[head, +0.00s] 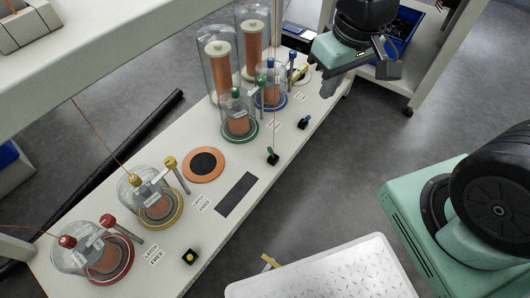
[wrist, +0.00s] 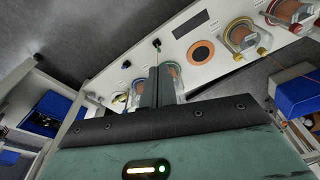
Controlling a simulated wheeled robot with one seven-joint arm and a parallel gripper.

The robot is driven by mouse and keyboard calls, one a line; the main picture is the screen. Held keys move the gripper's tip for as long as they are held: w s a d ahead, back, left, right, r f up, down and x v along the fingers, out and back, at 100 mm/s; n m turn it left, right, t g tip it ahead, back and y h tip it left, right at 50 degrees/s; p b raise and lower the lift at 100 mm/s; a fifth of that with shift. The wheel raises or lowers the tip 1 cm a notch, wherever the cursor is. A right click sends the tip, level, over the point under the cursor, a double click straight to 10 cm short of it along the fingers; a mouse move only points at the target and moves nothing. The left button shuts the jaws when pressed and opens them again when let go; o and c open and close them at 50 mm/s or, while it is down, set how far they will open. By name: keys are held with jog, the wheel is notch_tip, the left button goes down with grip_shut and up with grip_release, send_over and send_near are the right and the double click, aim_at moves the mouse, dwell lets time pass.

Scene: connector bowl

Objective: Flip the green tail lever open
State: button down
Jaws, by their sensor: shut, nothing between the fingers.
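The green-marked station, a clear glass dome (head: 239,121) with a green cap on a green-rimmed base, stands mid-bench in the head view. My gripper (head: 386,68) is shut and empty, above and right of the bench's far end, apart from the station. In the wrist view my fingers (wrist: 160,84) partly hide the green-rimmed dome (wrist: 171,72).
A blue-capped dome (head: 270,92) stands close to the green one, with tall copper-coloured coils (head: 222,68) behind. Yellow (head: 158,204) and red (head: 106,254) stations occupy the near end of the bench. A cart with a blue bin (head: 402,27) is at the upper right.

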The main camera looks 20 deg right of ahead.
jog(key=w+d+f+m+b, duration=0.1)
jog(key=w+d+f+b, duration=0.1)
jog(key=w+f+b, duration=0.45)
jog(key=w+d+f+b, duration=0.35)
jog(key=f+b, duration=0.35)
jog(key=f, duration=0.5)
jog(key=w+a+f+n+g+h, duration=0.1)
jog(key=w+a+f, duration=0.5)
jog(key=w+f, duration=0.3)
jog(key=w+a+f+n+g+h+b, duration=0.1)
jog(key=w+a+f+n, duration=0.1)
jog(key=w+a+f, duration=0.4)
jog(key=w+f, duration=0.3)
jog(key=f, duration=0.3)
jog(key=shift+w+a, duration=0.2)
jog(key=shift+w, duration=0.05)
